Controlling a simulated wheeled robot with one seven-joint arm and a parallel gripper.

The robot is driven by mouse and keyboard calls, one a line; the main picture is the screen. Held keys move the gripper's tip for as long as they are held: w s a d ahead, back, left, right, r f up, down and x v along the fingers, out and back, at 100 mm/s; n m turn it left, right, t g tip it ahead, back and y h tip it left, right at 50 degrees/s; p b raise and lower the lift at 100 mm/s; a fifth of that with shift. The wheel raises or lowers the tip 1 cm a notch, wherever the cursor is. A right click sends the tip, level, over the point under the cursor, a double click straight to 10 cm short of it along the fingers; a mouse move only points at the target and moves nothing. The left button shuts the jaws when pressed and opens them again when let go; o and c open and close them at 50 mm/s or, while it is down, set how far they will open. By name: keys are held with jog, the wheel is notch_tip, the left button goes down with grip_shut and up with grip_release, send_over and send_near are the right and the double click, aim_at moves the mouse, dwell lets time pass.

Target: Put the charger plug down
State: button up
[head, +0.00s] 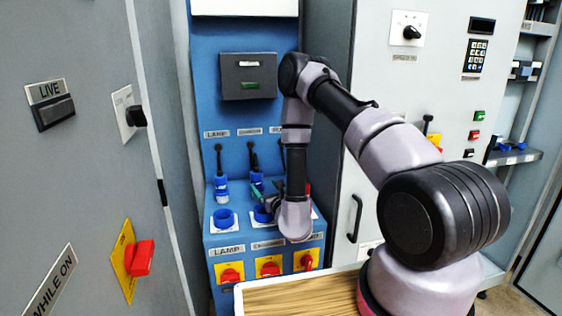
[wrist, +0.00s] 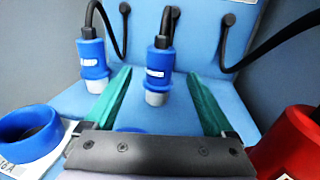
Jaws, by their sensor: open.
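A blue plug (wrist: 159,62) with a pale lower end and a black cable stands roughly upright between my fingers in the wrist view; its label is too small to read, but I take it for the charger plug. In the head view this middle plug (head: 256,180) is at the back of the blue panel's ledge. My gripper (wrist: 157,76) is open, with one green finger on each side of the plug and gaps between. In the head view a green finger of my gripper (head: 255,193) shows beside it. Whether the plug's end touches the ledge is unclear.
Another blue plug (wrist: 92,54), above the LAMP label in the head view, is to the left. A blue ring socket (wrist: 28,128) is near left and a red part (wrist: 292,145) near right. Red rotary switches (head: 230,275) line the panel's front. A wooden top (head: 300,297) lies below.

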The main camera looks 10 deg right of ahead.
jog(key=w+a+r+n+y, duration=0.1)
jog(key=a+r+n+y, duration=0.15)
jog(key=r, duration=0.25)
jog(key=a+r+n+y, duration=0.1)
jog(key=a+r+y, duration=0.25)
jog(key=r, duration=0.25)
jog(key=s+a+r+n+g+y, duration=0.35)
jog(key=s+r+n+g, duration=0.4)
jog(key=r, duration=0.25)
jog(key=s+a+r+n+g+y, duration=0.3)
jog(key=s+r+n+g+y, duration=0.2)
jog(key=s+r+n+g, duration=0.4)
jog(key=s+d+r+n+g+h, duration=0.2)
jog(key=s+d+r+n+h, duration=0.1)
jog(key=s+d+n+h, duration=0.65)
jog(key=s+d+r+t+h, duration=0.2)
jog(key=d+t+h, duration=0.1)
jog(key=d, duration=0.4)
jog(key=s+d+r+t+h, duration=0.2)
jog(key=d+t+h, duration=0.2)
jog(key=d, duration=0.4)
jog(key=shift+d+r+t, duration=0.3)
jog(key=shift+r+t, duration=0.05)
jog(key=shift+t, duration=0.2)
